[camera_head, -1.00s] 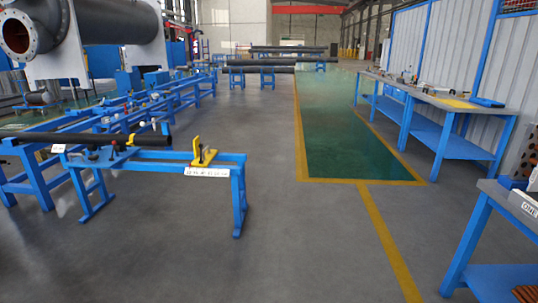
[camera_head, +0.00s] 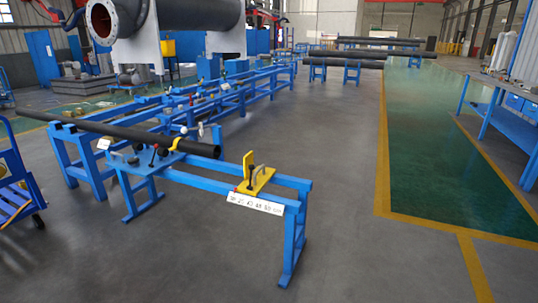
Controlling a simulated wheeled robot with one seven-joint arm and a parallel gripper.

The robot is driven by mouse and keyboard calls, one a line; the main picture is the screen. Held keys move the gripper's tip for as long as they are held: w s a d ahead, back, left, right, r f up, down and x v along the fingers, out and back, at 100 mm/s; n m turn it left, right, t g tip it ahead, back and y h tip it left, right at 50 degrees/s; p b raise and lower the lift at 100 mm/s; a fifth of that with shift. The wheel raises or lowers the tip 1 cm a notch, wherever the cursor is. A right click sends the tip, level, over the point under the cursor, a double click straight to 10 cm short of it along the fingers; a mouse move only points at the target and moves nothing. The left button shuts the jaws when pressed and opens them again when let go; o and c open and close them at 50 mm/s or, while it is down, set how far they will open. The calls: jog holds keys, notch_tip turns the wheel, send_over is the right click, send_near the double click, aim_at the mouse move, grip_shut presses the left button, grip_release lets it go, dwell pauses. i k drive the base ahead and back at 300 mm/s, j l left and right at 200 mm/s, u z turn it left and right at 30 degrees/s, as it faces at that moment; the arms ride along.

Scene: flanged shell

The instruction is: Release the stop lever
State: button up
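A yellow stop bracket (camera_head: 256,178) sits on the near end of a blue bench frame (camera_head: 215,180), above a white number scale (camera_head: 255,204). It has an upright yellow plate and a small grey curved piece beside it that looks like a lever. I cannot tell at this size whether the stop lever is locked. My gripper is not in view.
Open grey floor (camera_head: 350,240) lies in front and right of the bench. A green lane with yellow lines (camera_head: 430,160) runs at the right, with a blue worktable (camera_head: 500,120) beyond. A blue trolley (camera_head: 18,180) stands at the left edge. Large pipework (camera_head: 175,15) stands behind.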

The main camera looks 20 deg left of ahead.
aim_at(251, 167)
jog(key=i+j+u, duration=0.2)
jog(key=i+u, duration=0.25)
jog(key=i, duration=0.2)
jog(key=i+u, duration=0.45)
jog(key=i, duration=0.15)
jog(key=i+l+u, duration=0.25)
jog(key=i+l, duration=1.75)
jog(key=l, duration=0.1)
